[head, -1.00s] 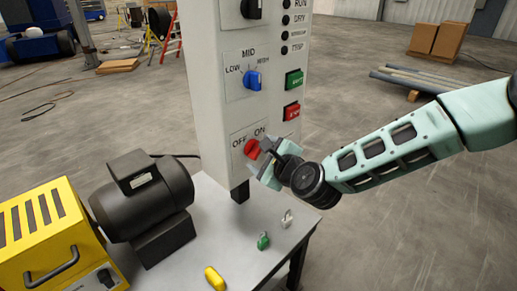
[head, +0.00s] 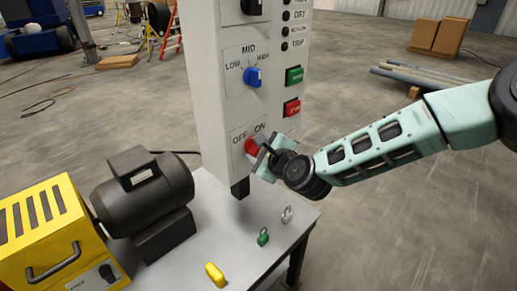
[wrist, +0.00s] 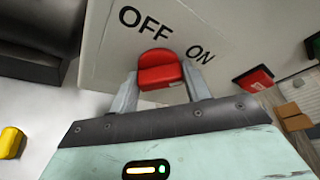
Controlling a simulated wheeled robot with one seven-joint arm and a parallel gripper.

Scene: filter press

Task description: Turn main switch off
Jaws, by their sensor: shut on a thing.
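The main switch is a red rotary knob (head: 251,146) low on the front of the tall white control box, below the printed words OFF and ON. My gripper (head: 262,156) reaches it from the right and covers part of it in the head view. In the wrist view the red knob (wrist: 158,72) sits between the two grey fingers of my gripper (wrist: 162,92), which are shut on it. OFF is printed to the knob's upper left and ON to its upper right. I cannot tell exactly which word the knob points to.
A blue selector (head: 253,76), a green button (head: 294,76) and a red button (head: 292,108) are above the switch. On the metal table (head: 215,241) stand a black motor (head: 145,190), a yellow unit (head: 45,230), a green padlock (head: 263,237), a grey padlock (head: 287,214) and a yellow piece (head: 215,274).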

